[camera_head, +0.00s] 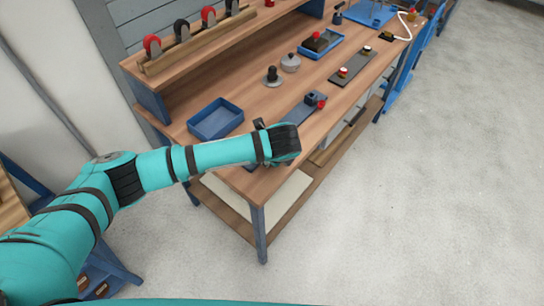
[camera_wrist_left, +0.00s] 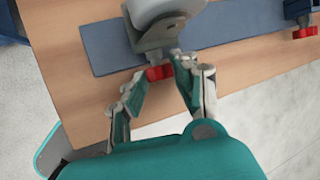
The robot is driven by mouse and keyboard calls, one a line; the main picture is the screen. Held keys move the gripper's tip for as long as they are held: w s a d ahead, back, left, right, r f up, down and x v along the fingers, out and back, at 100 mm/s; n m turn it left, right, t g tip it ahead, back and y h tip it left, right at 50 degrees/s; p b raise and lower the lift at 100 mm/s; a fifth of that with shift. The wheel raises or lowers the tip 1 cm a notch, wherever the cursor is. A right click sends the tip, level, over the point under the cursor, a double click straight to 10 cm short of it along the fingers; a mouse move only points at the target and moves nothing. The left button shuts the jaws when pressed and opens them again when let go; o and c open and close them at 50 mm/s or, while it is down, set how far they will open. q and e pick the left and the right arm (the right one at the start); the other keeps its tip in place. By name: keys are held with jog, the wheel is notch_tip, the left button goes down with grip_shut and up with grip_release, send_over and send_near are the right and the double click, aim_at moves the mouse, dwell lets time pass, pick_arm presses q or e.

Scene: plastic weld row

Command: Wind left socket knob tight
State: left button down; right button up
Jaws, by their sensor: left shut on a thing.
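In the left wrist view, the left socket (camera_wrist_left: 155,36) is a grey block with a light rounded part on top. It stands on a dark grey-blue base plate (camera_wrist_left: 105,48). Its red knob (camera_wrist_left: 160,72) faces the near edge of the bench. My left gripper (camera_wrist_left: 162,76) has one finger on each side of this knob and is shut on it. In the head view, my left gripper (camera_head: 284,146) covers the left socket and its knob. The right socket (camera_head: 312,98) has its own red knob (camera_head: 321,104), free of any gripper. My right gripper is in neither view.
The wooden bench (camera_head: 262,98) carries a blue tray (camera_head: 216,119) behind my left arm. The floor right of the bench is clear.

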pick_arm(q)
jog(key=shift+w+d+m+g+y+b, duration=0.15)
jog(key=shift+m+g+y+b, duration=0.1)
jog(key=shift+g+y+b, duration=0.65)
jog(key=shift+w+d+m+g+y+b, duration=0.2)
jog(key=shift+g+y+b, duration=0.3)
jog(key=shift+g+b, duration=0.65)
jog(key=shift+s+a, duration=0.1)
jog(key=shift+a, duration=0.05)
jog(key=c, duration=1)
grip_release()
jog(key=shift+c, duration=0.2)
jog(key=v, duration=1.2)
